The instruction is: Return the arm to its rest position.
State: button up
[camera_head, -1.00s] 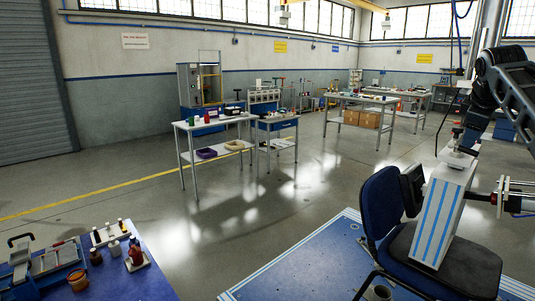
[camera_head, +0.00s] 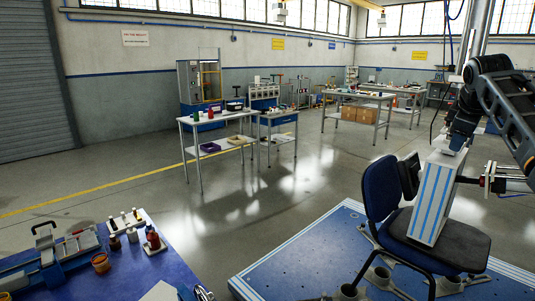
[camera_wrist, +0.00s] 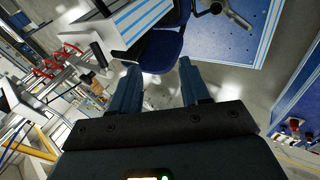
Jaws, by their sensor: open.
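My gripper (camera_head: 459,138) is at the right of the head view, pointing down, near the top of a tall white block with blue stripes. In the wrist view its two dark blue fingers (camera_wrist: 161,84) are apart with nothing between them. My black arm comes in from the right edge. The block (camera_head: 432,205) stands on the seat of a blue-backed chair (camera_head: 381,205). The chair also shows beyond the fingers in the wrist view (camera_wrist: 160,50). Whether the fingertips clear the block is hard to tell in the head view.
A horizontal rod (camera_head: 487,181) points at the block from the right. The chair stands on a blue platform (camera_head: 290,260). A blue bench (camera_head: 125,265) with small bottles is at lower left. Worktables (camera_head: 215,120) stand farther back. Open floor (camera_head: 255,215) lies between.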

jog(key=s+a+f+t+y, duration=0.1)
jog(key=a+f, duration=0.7)
jog(key=f, duration=0.4)
jog(key=s+a+f+t+y, duration=0.1)
jog(key=a+f+t, duration=0.1)
jog(key=a+f, duration=0.8)
jog(key=s+a+f+m+t+y, duration=0.1)
jog(key=s+a+f+m, duration=0.1)
jog(key=s+a+f, duration=0.55)
jog(key=s+a+f+m+t, duration=0.1)
jog(key=s+a+f, duration=0.4)
jog(key=s+f, duration=0.5)
jog(key=s+a+m+t, duration=0.1)
jog(key=s+a, duration=0.2)
jog(key=s, duration=0.9)
jog(key=s+a+m+t, duration=0.15)
jog(key=s+a, duration=0.25)
jog(key=s, duration=0.7)
jog(key=s+d+r+m+t+y, duration=0.1)
jog(key=s+r, duration=1.7)
jog(key=s, duration=0.2)
jog(key=shift+s+r+t, duration=0.3)
jog(key=shift+s+t, duration=0.05)
